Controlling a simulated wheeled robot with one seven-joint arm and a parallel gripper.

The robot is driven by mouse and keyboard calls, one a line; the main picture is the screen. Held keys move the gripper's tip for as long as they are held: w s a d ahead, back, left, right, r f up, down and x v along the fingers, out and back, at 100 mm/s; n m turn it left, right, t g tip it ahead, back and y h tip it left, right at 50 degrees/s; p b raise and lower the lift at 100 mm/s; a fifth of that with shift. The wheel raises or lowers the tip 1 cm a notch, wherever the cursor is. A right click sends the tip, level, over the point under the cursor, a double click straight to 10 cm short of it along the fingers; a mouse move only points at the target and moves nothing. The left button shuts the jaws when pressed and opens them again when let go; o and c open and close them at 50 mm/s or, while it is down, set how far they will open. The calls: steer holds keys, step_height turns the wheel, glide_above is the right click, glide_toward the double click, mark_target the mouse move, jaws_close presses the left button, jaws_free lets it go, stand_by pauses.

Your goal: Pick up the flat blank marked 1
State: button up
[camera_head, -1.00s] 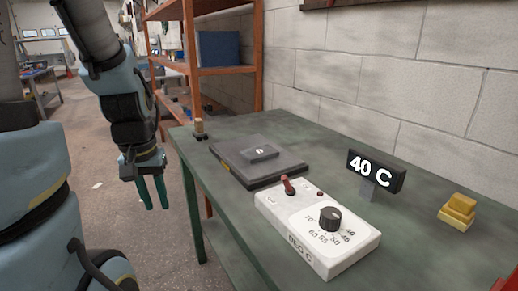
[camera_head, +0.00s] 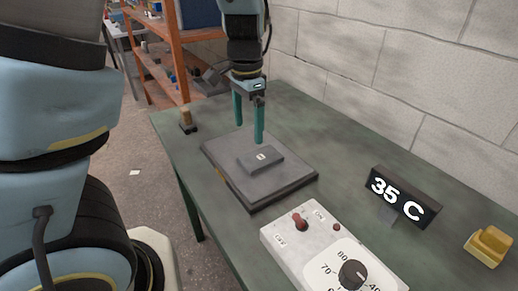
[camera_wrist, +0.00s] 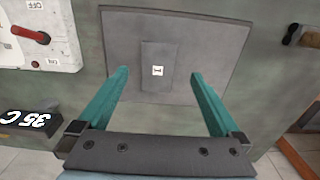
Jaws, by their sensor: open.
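The flat blank (camera_head: 261,158) is a small dark grey block with a white label. It lies on the dark square plate (camera_head: 225,172) on the green bench. The wrist view shows the blank (camera_wrist: 158,82) with a mark on its label, lying on the plate (camera_wrist: 215,35). My gripper (camera_head: 249,138) points down above the plate, near the blank's far side. Its two teal fingers are apart and nothing is between them. In the wrist view the blank lies ahead of the open fingers (camera_wrist: 158,82), roughly centred between them.
A white control box (camera_head: 325,250) with a red switch and black knob stands in front of the plate. A display (camera_head: 403,195) reads 35 C. A yellow block (camera_head: 489,245) lies at the right. A small wooden-handled thing (camera_head: 186,121) stands at the left edge. A block wall backs the bench.

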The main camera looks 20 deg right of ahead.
glide_above(251, 161)
steer(key=f, duration=0.4)
steer(key=shift+a+f, duration=0.25)
steer(key=shift+f, duration=0.1)
steer(key=shift+s+d+f+p, duration=0.1)
steer(key=shift+f+p, duration=0.35)
steer(key=shift+f, duration=0.95)
steer(key=shift+d+f+p, duration=0.1)
steer(key=shift+f+p, duration=0.3)
steer(key=shift+f, duration=1)
steer(key=shift+c, duration=0.2)
jaws_close()
